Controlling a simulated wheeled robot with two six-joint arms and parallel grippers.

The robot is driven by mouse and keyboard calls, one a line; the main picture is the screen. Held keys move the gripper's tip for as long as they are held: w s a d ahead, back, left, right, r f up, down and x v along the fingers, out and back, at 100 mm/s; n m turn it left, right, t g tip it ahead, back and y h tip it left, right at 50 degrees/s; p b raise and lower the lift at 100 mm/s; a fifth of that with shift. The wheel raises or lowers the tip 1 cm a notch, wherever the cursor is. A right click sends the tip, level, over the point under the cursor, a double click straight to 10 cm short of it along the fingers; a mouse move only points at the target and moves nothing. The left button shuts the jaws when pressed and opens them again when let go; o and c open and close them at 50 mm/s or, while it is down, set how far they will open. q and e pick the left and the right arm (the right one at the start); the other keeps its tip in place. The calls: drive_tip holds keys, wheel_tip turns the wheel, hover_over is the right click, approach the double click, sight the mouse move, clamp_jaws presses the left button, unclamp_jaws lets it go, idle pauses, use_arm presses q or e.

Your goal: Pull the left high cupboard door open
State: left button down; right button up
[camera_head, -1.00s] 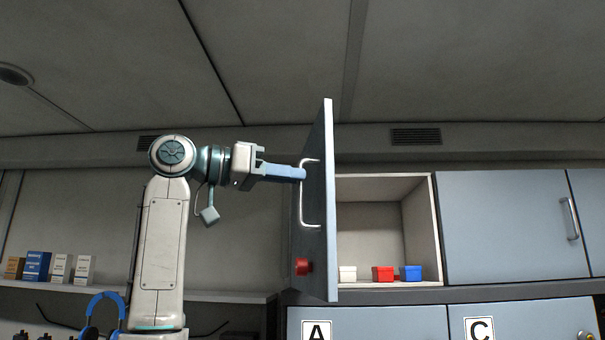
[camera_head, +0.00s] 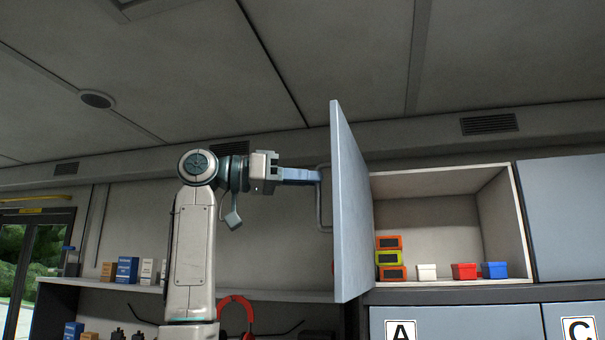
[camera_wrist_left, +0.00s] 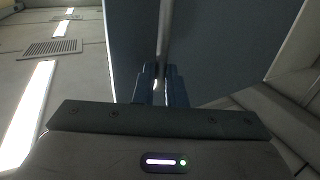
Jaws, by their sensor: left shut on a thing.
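The left high cupboard door (camera_head: 350,205) stands swung wide open, its inner face now toward the head camera. Its metal handle (camera_head: 325,212) shows past the door's left edge. My left gripper (camera_head: 317,176) is shut on the upper part of this handle. In the left wrist view the fingers (camera_wrist_left: 161,88) close around the handle bar (camera_wrist_left: 165,40), with the blue-grey door (camera_wrist_left: 215,45) behind it. The open cupboard (camera_head: 440,172) shows its shelf. My right gripper is not in view.
In the cupboard stand stacked orange and green boxes (camera_head: 390,258), a white box (camera_head: 427,272), a red box (camera_head: 465,271) and a blue box (camera_head: 494,270). A closed door (camera_head: 575,215) is at right. An open shelf (camera_head: 200,292) runs behind my left arm.

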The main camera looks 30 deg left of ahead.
use_arm(q)
drive_tip(key=shift+w+r, duration=0.1)
drive_tip(key=shift+w, duration=0.05)
drive_tip(key=c, duration=1.6)
unclamp_jaws()
drive_tip(key=shift+w, duration=0.2)
drive_tip(key=shift+o, duration=0.5)
drive_tip(key=shift+w+d+f, duration=0.1)
drive_tip(key=shift+w+f, duration=0.15)
drive_tip(key=shift+w, duration=0.25)
drive_tip(key=b+v, duration=0.4)
drive_tip(key=v, duration=0.6)
drive_tip(key=shift+s+a, duration=0.25)
drive_tip(key=shift+a, duration=0.05)
